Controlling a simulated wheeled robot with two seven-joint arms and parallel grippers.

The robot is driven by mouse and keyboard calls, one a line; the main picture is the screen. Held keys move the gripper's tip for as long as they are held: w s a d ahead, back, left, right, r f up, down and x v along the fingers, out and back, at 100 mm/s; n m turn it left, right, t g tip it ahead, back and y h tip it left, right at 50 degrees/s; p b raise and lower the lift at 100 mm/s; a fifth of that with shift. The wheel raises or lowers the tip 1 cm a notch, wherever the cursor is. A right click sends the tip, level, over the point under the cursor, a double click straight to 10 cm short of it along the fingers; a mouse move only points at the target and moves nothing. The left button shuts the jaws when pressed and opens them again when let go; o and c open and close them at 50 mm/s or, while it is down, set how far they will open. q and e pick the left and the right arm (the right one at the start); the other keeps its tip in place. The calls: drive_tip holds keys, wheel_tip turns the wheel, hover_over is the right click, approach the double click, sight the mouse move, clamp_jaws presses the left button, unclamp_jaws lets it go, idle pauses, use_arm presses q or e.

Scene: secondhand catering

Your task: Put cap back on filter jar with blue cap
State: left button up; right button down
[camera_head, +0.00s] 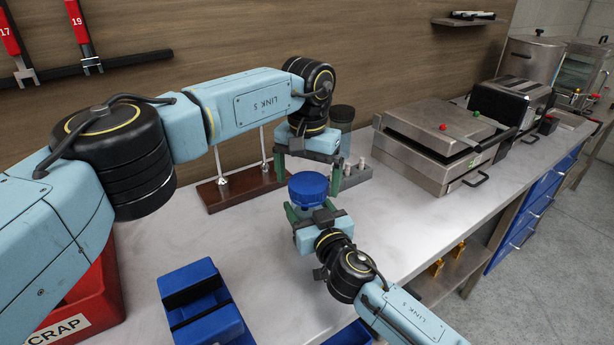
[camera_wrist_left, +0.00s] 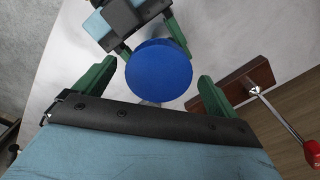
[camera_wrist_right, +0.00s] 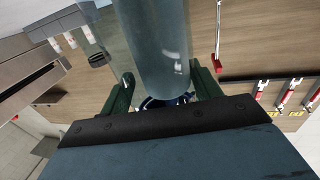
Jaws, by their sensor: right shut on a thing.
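The blue cap (camera_head: 308,187) sits at the top of the clear filter jar (camera_wrist_right: 157,45); I cannot tell whether it is fully seated. In the left wrist view the cap (camera_wrist_left: 158,70) shows as a blue disc that hides most of the jar. My right gripper (camera_head: 309,208) is shut on the jar body, and the right wrist view shows the clear cylinder between its fingers. My left gripper (camera_head: 308,172) is open just above the cap, one finger to each side. Its fingers look clear of the cap.
A dark-lidded clear jar (camera_head: 342,118) stands behind my left gripper, near a small peg block (camera_head: 355,176). A wooden stand with metal posts (camera_head: 225,195) is behind left. A steel press (camera_head: 435,140) stands right.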

use_arm(q)
drive_tip(key=shift+r, duration=2.25)
drive_tip(key=shift+c, duration=0.3)
